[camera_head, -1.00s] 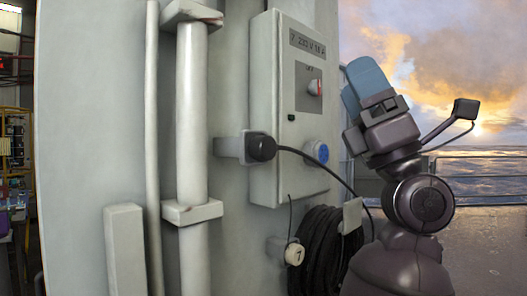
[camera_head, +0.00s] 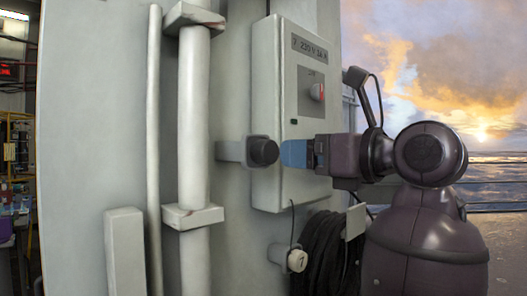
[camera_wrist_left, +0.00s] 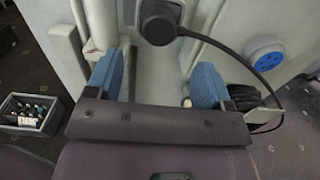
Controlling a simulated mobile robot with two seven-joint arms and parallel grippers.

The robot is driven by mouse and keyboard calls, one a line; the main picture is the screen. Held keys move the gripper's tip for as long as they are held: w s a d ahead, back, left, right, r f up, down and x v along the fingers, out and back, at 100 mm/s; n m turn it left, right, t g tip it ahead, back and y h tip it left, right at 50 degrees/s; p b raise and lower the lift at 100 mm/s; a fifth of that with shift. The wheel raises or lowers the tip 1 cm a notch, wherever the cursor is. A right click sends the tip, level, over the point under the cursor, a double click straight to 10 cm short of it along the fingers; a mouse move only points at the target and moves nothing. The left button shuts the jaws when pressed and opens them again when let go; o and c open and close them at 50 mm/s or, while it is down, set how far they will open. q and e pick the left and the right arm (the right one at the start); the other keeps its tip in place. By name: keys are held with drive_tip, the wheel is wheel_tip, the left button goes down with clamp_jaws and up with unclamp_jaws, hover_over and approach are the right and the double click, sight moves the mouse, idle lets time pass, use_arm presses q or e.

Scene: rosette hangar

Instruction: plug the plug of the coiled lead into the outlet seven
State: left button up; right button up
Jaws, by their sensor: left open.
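The black plug (camera_head: 264,151) of the coiled lead sits in a grey holder (camera_head: 232,151) on the wall. The lead hangs as a black coil (camera_head: 325,250) below the box. My left gripper (camera_head: 284,153) has blue fingers and points at the plug from its right. In the left wrist view the gripper (camera_wrist_left: 157,72) is open and empty, and the plug (camera_wrist_left: 160,22) shows beyond the fingertips, between them in the picture. The outlet, with a round blue face (camera_wrist_left: 265,57), is right of the plug there; in the head view my gripper hides it. My right gripper is not in view.
The outlet box (camera_head: 265,110) carries a label plate starting with 7 and a red switch (camera_head: 317,92). Vertical pipes (camera_head: 194,120) run left of the holder. A crate of bottles (camera_wrist_left: 32,113) stands on the floor.

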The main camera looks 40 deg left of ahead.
sight(272, 152)
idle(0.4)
use_arm(q)
drive_tip(key=a, duration=0.7)
drive_tip(key=shift+w+a, duration=0.25)
drive_tip(key=shift+a, duration=0.1)
drive_tip(key=shift+a+p, duration=0.3)
drive_tip(key=shift+w+a, duration=0.1)
drive_tip(key=shift+a, duration=0.25)
idle(0.6)
drive_tip(key=shift+p, duration=0.3)
